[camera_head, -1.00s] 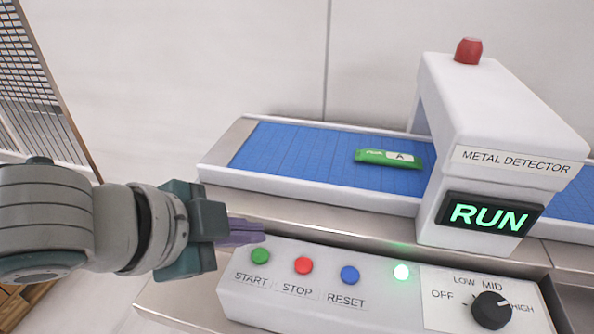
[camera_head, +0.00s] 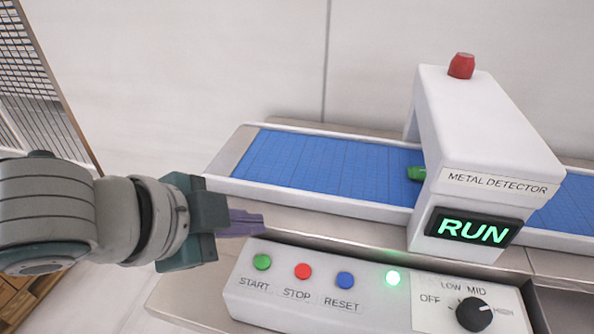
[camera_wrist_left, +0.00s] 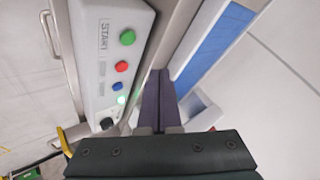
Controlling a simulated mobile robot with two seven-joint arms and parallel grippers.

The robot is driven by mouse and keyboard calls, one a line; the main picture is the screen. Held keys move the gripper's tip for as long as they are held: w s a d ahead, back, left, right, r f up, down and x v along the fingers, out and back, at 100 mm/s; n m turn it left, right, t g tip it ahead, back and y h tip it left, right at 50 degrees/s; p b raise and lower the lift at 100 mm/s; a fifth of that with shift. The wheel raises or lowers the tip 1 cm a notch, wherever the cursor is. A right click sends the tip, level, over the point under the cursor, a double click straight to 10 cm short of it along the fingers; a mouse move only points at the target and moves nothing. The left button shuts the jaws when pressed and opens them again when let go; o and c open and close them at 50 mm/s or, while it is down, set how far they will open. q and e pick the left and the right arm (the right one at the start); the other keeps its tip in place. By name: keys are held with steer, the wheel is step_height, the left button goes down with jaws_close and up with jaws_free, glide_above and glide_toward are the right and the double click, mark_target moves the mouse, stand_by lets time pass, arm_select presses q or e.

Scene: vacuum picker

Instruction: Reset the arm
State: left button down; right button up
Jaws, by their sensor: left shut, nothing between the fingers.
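My left gripper (camera_head: 245,222) is shut and empty, its purple fingers pressed together and pointing right. It hangs just above and behind the left end of the control panel (camera_head: 300,310), near the green START button (camera_head: 262,262), apart from it. In the left wrist view the shut fingers (camera_wrist_left: 159,85) lie between the panel and the blue conveyor belt (camera_wrist_left: 222,45). The red STOP button (camera_head: 302,271) and blue RESET button (camera_head: 345,280) sit to the right of START. My right gripper does not show.
A white metal detector (camera_head: 480,140) with a lit RUN display (camera_head: 473,229) spans the conveyor (camera_head: 320,165). A green packet (camera_head: 416,173) is mostly hidden inside its entrance. A green light (camera_head: 393,278) glows on the panel beside a black knob (camera_head: 473,313). A mesh fence (camera_head: 45,85) stands at left.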

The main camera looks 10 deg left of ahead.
arm_select(q)
steer(key=s+d+r+n, duration=0.2)
steer(key=s+d+n, duration=0.25)
steer(key=s, duration=0.25)
steer(key=s+a+n+g+y, duration=0.4)
steer(key=s+a+n, duration=0.4)
steer(key=s+a, duration=0.3)
step_height(320, 180, up, 34)
steer(key=s+p, duration=0.1)
steer(key=p, duration=3.3)
steer(key=shift+s+d+g, duration=0.2)
steer(key=shift+s+g, duration=0.05)
steer(key=shift+g, duration=0.05)
steer(key=shift+f, duration=0.15)
